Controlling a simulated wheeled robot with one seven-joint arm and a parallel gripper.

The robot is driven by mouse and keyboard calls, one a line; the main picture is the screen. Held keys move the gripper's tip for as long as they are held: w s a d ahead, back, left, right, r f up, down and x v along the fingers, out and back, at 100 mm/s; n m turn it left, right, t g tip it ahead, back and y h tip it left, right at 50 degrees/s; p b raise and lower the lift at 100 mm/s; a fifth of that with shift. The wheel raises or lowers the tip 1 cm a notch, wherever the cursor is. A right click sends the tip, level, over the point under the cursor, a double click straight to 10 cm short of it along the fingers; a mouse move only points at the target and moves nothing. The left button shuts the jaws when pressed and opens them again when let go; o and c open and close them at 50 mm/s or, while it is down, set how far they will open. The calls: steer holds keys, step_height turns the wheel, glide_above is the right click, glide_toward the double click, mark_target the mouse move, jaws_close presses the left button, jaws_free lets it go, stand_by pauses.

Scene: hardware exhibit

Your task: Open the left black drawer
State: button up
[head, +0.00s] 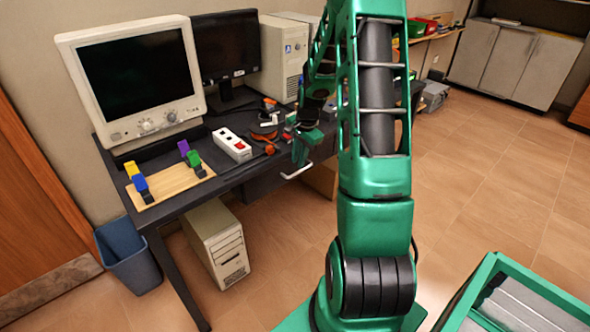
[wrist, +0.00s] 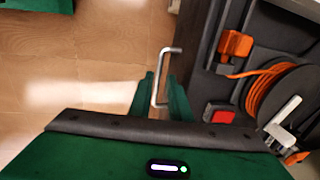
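The left black drawer (head: 262,184) is under the dark desk, in shadow and partly hidden by my arm. Its pale metal bar handle (head: 297,172) sticks out from the front. In the wrist view the handle (wrist: 163,72) stands out from the dark front edge (wrist: 197,45). My gripper (head: 303,152) is at the desk's front edge, by the handle. In the wrist view the green fingertips of my gripper (wrist: 161,92) stand apart, with the handle's bar between them. A gap shows beside the bar, so the fingers do not look closed on it. The drawer looks shut.
A computer tower (head: 216,243) and blue bin (head: 129,255) stand below. A green-framed case (head: 520,300) is at lower right.

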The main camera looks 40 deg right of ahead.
mark_target(297, 173)
steer(key=shift+w+f, duration=0.25)
steer(key=shift+f, duration=1.05)
steer(key=shift+w+f, duration=0.25)
steer(key=shift+f, duration=1)
steer(key=shift+c, duration=0.7)
jaws_close()
